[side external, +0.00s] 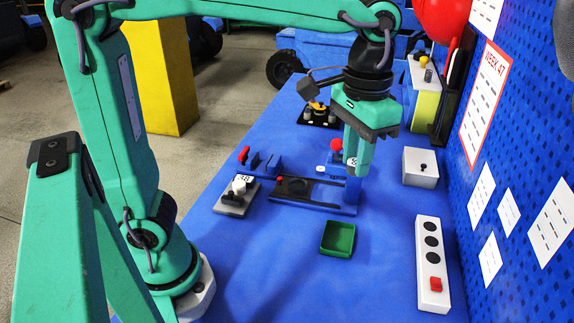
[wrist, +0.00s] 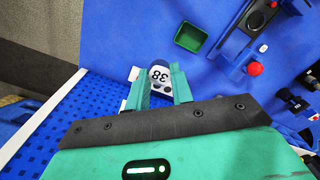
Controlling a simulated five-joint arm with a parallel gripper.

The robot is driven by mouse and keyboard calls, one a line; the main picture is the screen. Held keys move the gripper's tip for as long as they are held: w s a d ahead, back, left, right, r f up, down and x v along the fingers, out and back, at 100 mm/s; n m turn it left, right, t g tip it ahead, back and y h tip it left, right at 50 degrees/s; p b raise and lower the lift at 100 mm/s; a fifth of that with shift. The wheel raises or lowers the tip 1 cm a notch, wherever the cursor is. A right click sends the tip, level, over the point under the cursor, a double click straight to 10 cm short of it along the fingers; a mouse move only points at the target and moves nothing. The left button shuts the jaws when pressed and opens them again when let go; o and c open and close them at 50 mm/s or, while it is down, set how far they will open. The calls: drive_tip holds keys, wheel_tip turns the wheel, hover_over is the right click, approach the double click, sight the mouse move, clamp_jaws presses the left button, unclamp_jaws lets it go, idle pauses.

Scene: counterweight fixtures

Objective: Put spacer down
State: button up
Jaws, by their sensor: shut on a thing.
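My gripper (side external: 357,166) is shut on a small spacer (side external: 352,162), which is mostly hidden between the fingers in the side view. In the wrist view, the spacer (wrist: 160,76) shows a white face marked 38 and a dark blue end, with my gripper's fingers (wrist: 160,88) on either side. The spacer appears to be held above the blue table. In the side view it overlaps the right end of a fixture; I cannot tell whether it touches it. A green tray (side external: 338,252) sits in front of the fixture, apart from my gripper, and looks empty. It also shows in the wrist view (wrist: 188,42).
A fixture with a dark plate (side external: 320,194) stands behind the tray, near a red ball knob (side external: 336,145). A grey block (side external: 232,206) is at left. A white lever box (side external: 421,178) and white panel (side external: 432,298) line the pegboard side. The table's front is clear.

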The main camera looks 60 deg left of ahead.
wheel_tip(320, 180, down, 18)
drive_tip(key=shift+s+d, duration=0.15)
drive_tip(key=shift+s, duration=0.1)
drive_tip(key=shift+f, duration=0.1)
hover_over(338, 240)
wheel_tip(338, 240, down, 7)
drive_tip(key=shift+r, duration=0.1)
drive_tip(key=shift+f, duration=2.05)
drive_tip(key=shift+f, duration=0.2)
drive_tip(key=o, duration=1)
